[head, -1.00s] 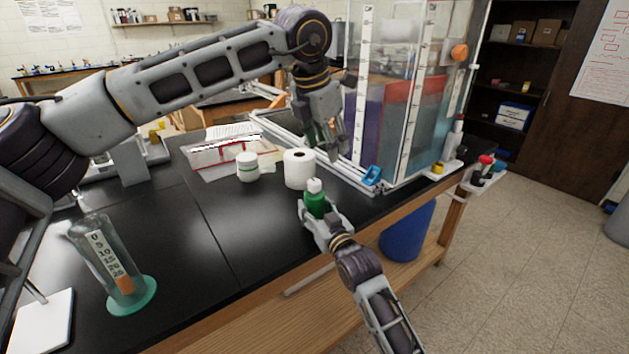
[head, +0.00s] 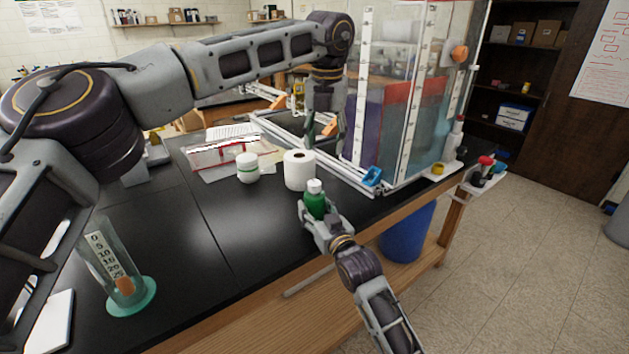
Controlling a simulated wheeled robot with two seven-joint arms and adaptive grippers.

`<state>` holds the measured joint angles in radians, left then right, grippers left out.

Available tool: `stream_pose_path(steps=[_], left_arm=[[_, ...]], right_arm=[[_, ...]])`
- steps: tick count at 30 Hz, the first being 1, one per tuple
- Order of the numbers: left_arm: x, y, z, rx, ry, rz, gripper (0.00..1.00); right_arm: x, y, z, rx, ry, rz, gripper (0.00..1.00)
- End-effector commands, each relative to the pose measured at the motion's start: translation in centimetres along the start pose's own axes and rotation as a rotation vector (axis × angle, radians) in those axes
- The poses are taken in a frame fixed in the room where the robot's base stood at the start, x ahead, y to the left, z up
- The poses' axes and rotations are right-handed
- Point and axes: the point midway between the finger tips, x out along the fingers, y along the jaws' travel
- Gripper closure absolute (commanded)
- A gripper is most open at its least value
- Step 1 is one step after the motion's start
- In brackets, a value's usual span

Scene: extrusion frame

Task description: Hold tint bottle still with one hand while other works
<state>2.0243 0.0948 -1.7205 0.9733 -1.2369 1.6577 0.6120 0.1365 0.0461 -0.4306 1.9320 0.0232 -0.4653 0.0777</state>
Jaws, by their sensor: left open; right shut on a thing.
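The tint bottle (head: 316,203) is green with a white cap and stands upright near the front edge of the black bench. My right gripper (head: 313,215) is shut on its body from the front right. My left gripper (head: 323,138) is open and points down behind the white roll, close to the left side of the clear tank. It is apart from the bottle, and nothing shows between its fingers. The fingertips are partly hard to make out against the frame.
A white paper roll (head: 299,170) stands just behind the bottle, with a white jar (head: 247,168) left of it. The clear tank (head: 400,110) with coloured liquids stands at right. A glass cylinder (head: 117,262) is at front left. The bench middle (head: 235,225) is clear.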

Motion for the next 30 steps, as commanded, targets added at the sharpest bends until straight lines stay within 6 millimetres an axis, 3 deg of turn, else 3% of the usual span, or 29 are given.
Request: stream_pose_path(steps=[7, 18, 30], left_arm=[[-0.5, 1.9, 0.1, -0.265, 0.057, -0.018, 0.47], [-0.8, 2.2, -1.0, -0.566, 0.124, -0.004, 0.47], [-0.9, 2.3, -1.2, -0.708, 0.13, 0.013, 0.47]], right_arm=[[0.0, 0.0, 0.0, 0.0, -0.001, 0.0, 0.78], [0.0, 0.0, 0.0, 0.0, -0.001, 0.0, 0.78], [0.0, 0.0, 0.0, 0.0, -0.001, 0.0, 0.78]])
